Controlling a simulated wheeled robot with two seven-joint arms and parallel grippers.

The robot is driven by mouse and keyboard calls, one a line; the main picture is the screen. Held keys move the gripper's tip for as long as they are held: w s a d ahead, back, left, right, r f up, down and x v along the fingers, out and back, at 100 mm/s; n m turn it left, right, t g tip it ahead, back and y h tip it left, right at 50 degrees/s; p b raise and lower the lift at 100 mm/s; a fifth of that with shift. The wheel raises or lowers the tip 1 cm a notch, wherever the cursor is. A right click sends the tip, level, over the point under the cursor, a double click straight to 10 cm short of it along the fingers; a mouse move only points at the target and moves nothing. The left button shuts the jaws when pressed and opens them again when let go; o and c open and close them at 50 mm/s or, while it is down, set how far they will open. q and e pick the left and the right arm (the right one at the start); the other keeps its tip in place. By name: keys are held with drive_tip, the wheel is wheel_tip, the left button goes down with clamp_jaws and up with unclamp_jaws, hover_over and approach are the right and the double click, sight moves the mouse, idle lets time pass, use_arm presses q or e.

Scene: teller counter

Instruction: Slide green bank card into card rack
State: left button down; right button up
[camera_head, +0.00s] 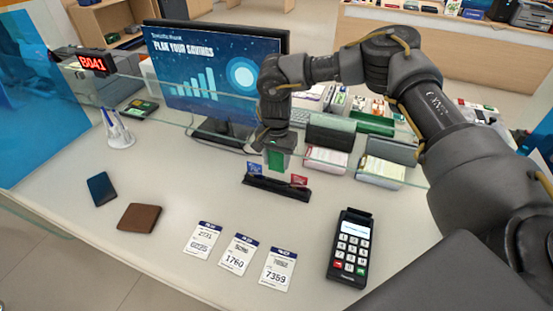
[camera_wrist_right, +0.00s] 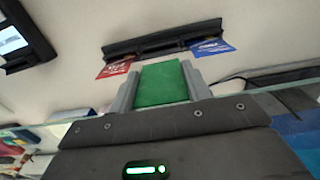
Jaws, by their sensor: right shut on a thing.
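The green bank card (camera_head: 275,160) is upright in my right gripper (camera_head: 277,152), just above the card rack. The right wrist view shows the green card (camera_wrist_right: 161,84) between the two grey fingers of the gripper (camera_wrist_right: 160,82). The card rack (camera_head: 262,183) is a long black holder on the counter, with a blue card (camera_head: 255,168) at its left end and a red card (camera_head: 298,180) at its right end. In the right wrist view the rack (camera_wrist_right: 163,41) lies beyond the green card. I cannot tell whether the card touches the rack. My left gripper is not in view.
A card terminal (camera_head: 350,247) and several white number tickets (camera_head: 238,254) lie in front. A brown wallet (camera_head: 139,217) and a dark blue one (camera_head: 101,188) lie at left. A glass screen (camera_head: 330,163) and boxes (camera_head: 381,171) stand behind the rack.

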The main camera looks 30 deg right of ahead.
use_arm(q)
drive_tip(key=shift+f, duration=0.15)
use_arm(e)
drive_tip(key=shift+f, duration=0.2)
